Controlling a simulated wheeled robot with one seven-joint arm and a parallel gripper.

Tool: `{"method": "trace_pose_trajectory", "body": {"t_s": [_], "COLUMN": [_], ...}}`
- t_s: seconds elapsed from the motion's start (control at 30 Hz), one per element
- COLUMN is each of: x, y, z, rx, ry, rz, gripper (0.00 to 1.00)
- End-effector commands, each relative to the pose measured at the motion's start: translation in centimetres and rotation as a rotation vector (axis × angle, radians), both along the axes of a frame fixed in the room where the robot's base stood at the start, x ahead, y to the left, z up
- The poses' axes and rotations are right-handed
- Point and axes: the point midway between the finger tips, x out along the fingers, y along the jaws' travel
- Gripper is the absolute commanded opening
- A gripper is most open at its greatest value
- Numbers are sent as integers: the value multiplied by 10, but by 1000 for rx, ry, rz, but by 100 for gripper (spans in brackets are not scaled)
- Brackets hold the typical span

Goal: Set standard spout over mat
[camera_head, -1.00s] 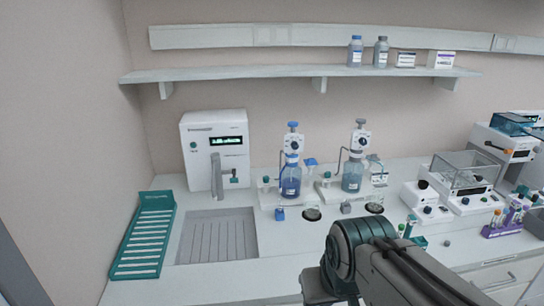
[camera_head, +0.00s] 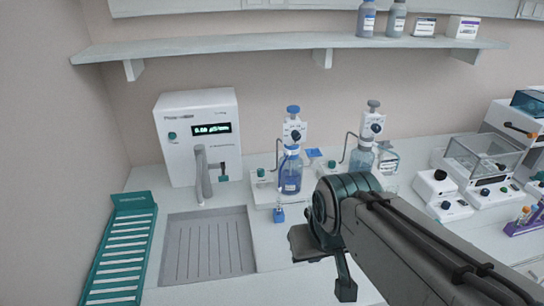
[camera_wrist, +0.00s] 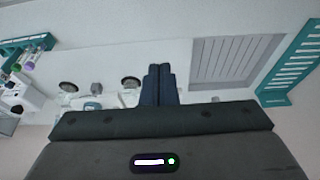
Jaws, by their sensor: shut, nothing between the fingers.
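Two bottle-top dispensers stand behind the counter's middle. The left one (camera_head: 290,165) has a blue cap and blue liquid; the right one (camera_head: 365,150) has a grey cap and paler liquid. Each has a thin bent spout on its left. I cannot read which is the standard. My gripper (camera_wrist: 160,70) is shut and empty, above the counter and apart from the dispensers.
A white instrument (camera_head: 198,138) with a display stands left, behind a grey ribbed tray (camera_head: 208,248). A teal rack (camera_head: 120,250) lies at far left. Balances (camera_head: 485,160) crowd the right. A shelf (camera_head: 240,43) runs above.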

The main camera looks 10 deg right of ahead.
Motion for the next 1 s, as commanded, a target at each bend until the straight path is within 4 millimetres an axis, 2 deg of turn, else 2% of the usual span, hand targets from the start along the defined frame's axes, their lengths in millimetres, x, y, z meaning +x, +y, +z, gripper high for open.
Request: {"method": "trace_pose_trajectory", "body": {"t_s": [0.17, 0.27, 0.5, 0.67, 0.87, 1.0], "x": [14, 37, 120, 179, 250, 294], "y": [-2, -5, -16, -16, 1, 28], "z": [3, 7, 14, 13, 10, 11], "rx": [-12, -37, -180, -320, -536, -705], "ry": [19, 49, 129, 156, 140, 86], "rz": [6, 11, -13, -49, -110, -156], "gripper": [0, 0, 0, 0, 0, 0]}}
